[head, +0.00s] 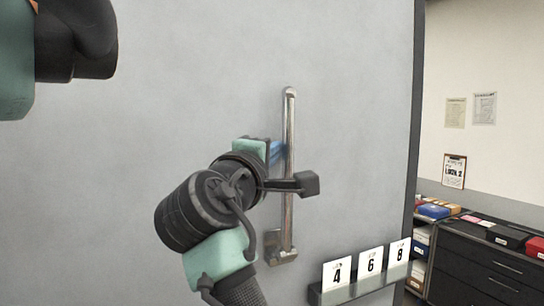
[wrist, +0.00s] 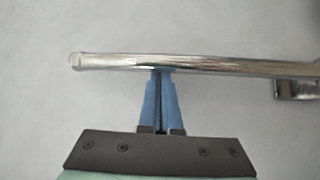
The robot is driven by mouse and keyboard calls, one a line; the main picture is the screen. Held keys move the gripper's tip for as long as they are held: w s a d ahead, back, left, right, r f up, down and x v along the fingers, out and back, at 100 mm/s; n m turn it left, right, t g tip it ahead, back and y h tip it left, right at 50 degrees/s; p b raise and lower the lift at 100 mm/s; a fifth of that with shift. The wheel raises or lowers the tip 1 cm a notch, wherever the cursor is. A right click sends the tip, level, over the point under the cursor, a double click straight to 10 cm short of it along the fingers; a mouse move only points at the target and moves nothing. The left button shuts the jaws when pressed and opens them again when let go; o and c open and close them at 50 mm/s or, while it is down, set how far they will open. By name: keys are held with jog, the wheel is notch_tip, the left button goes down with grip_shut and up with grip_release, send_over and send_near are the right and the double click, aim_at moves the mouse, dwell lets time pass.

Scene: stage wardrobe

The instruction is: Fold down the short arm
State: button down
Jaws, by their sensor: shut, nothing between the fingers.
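The short arm is a shiny chrome bar (head: 289,120) standing nearly upright against a grey panel. Its lower end meets a small metal bracket (head: 282,256); its rounded upper end is free. In the wrist view the bar (wrist: 220,66) runs across the picture, with its rounded end at left and part of the bracket (wrist: 296,90) at right. My gripper (head: 279,152) is at the left side of the bar, around mid-height. Its blue fingers are shut and empty, and their tips (wrist: 161,74) meet or nearly meet the bar's edge; contact cannot be told for sure.
A ledge (head: 352,289) with cards numbered 4, 6 and 8 sits low on the panel (head: 200,60), right of the bracket. Beyond the panel's right edge are a dark drawer cabinet (head: 490,258) and boxes. The panel around the bar's upper end is clear.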

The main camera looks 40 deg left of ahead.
jog(key=s+d+f+m+t+h+b, duration=0.1)
jog(key=s+d+f+m+t+b, duration=0.2)
jog(key=d+b, duration=0.5)
jog(key=s+d+f+m+t+h+b, duration=0.15)
jog(key=d+m+t+b, duration=0.35)
jog(key=b, duration=0.6)
jog(key=s+d+f+m+h+b, duration=0.1)
jog(key=f+m+h+b, duration=0.3)
jog(key=b, duration=0.4)
jog(key=s+d+f+m+t+h+b, duration=0.1)
jog(key=s+d+f+m+h+b, duration=0.1)
jog(key=f+m+h+b, duration=0.3)
jog(key=shift+d+f+m+t+b, duration=0.3)
jog(key=shift+d+f+m+b, duration=0.75)
jog(key=shift+f+b, duration=0.95)
jog(key=shift+w+a+f+h, duration=0.1)
jog(key=shift+a+f+h, duration=0.1)
jog(key=shift+h, duration=0.05)
jog(key=b+v, duration=0.2)
jog(key=v, duration=1.1)
jog(key=shift+r, duration=0.15)
